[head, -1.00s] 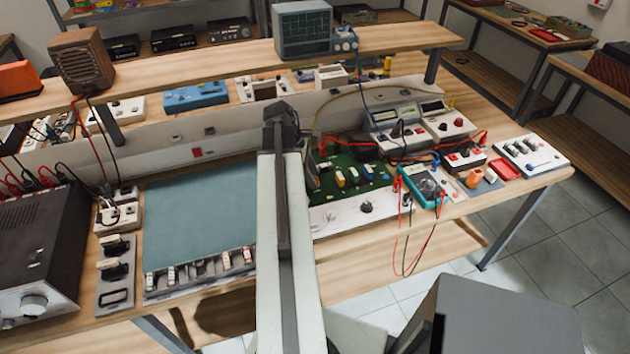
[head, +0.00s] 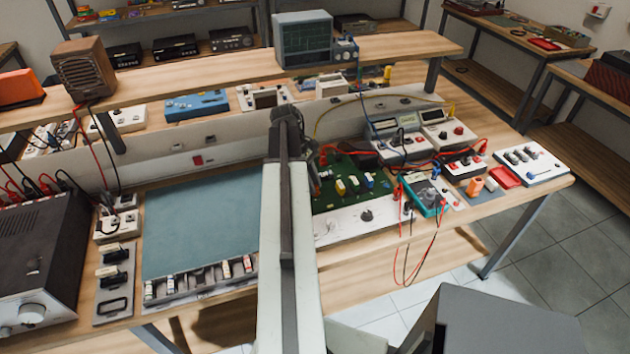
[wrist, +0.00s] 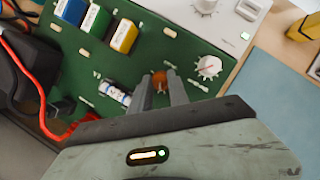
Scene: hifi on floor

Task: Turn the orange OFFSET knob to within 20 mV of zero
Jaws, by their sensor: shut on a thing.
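The orange OFFSET knob (wrist: 159,81) stands on the green circuit board (wrist: 188,62) in the wrist view. My gripper (wrist: 158,86) is shut on this knob, with one finger on each side. The fingers hide part of the knob, and no pointer mark on it can be made out. In the head view my arm hides the knob. The green board (head: 378,187) lies to the right of my arm. A teal multimeter (head: 431,197) with red and black leads lies right of the board. Its reading is too small to read.
A white knob (wrist: 209,67) stands close right of my fingers, and a striped cylindrical part (wrist: 114,93) close left. Blue, green and yellow blocks (wrist: 124,36) stand farther left. A red cable (wrist: 47,110) curves at the left. A blue-grey mat (head: 205,220) lies bare left of my arm.

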